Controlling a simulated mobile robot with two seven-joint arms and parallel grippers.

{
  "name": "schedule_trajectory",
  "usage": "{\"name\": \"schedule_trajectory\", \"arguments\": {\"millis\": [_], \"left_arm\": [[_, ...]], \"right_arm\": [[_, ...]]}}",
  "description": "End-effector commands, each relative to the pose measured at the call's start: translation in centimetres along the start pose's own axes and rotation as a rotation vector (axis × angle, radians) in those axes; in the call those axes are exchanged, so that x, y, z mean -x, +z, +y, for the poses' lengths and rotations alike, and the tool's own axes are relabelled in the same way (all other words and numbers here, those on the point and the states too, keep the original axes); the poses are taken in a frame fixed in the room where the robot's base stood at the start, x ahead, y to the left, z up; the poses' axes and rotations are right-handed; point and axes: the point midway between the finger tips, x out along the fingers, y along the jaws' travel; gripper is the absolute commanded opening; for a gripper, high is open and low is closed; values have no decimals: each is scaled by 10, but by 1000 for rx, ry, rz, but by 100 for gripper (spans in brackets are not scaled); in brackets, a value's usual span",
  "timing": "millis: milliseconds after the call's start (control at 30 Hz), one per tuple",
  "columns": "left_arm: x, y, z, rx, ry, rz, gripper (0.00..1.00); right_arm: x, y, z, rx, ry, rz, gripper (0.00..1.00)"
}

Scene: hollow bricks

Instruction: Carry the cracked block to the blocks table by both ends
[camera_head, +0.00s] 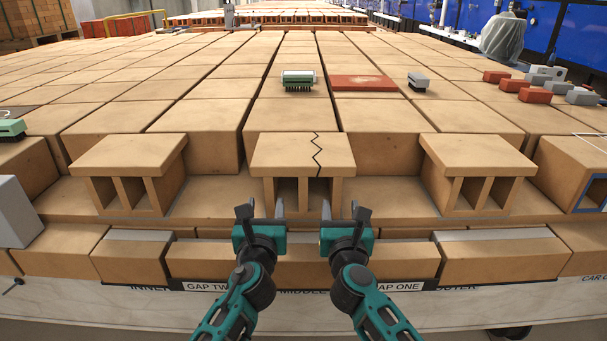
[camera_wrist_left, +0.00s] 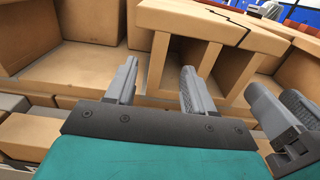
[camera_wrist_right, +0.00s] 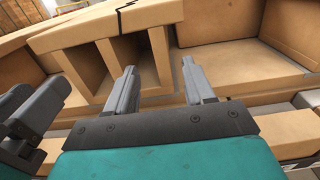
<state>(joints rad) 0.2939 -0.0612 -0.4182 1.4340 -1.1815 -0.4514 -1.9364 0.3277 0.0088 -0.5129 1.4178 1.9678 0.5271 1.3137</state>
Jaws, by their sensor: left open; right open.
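The cracked block (camera_head: 290,153) is a tan hollow brick with a dark zigzag crack down its top and openings in its front. It stands in the middle of the front row in the head view. My left gripper (camera_head: 262,209) is open and empty just in front of its left part. My right gripper (camera_head: 340,211) is open and empty just in front of its right end. The block also shows in the left wrist view (camera_wrist_left: 214,35) and the right wrist view (camera_wrist_right: 105,30), beyond the fingers. Neither gripper visibly grips it. I cannot tell which surface is the blocks table.
Similar hollow blocks stand to the left (camera_head: 128,155) and right (camera_head: 478,156), with clear ledge between. A green brush (camera_head: 298,80), a red plate (camera_head: 362,83) and a grey brush (camera_head: 418,81) lie on bricks behind.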

Motion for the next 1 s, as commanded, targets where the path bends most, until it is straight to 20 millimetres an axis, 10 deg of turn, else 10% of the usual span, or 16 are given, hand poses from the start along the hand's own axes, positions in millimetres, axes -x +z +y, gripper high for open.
{"name": "schedule_trajectory", "arguments": {"millis": [367, 1000], "left_arm": [[-11, 0, 0, 4, 2, 1, 53], [-91, 0, -1, 3, -1, 3, 53]], "right_arm": [[-11, 1, 0, 6, 1, -3, 53], [-91, 1, 1, 9, 3, -1, 53]]}}
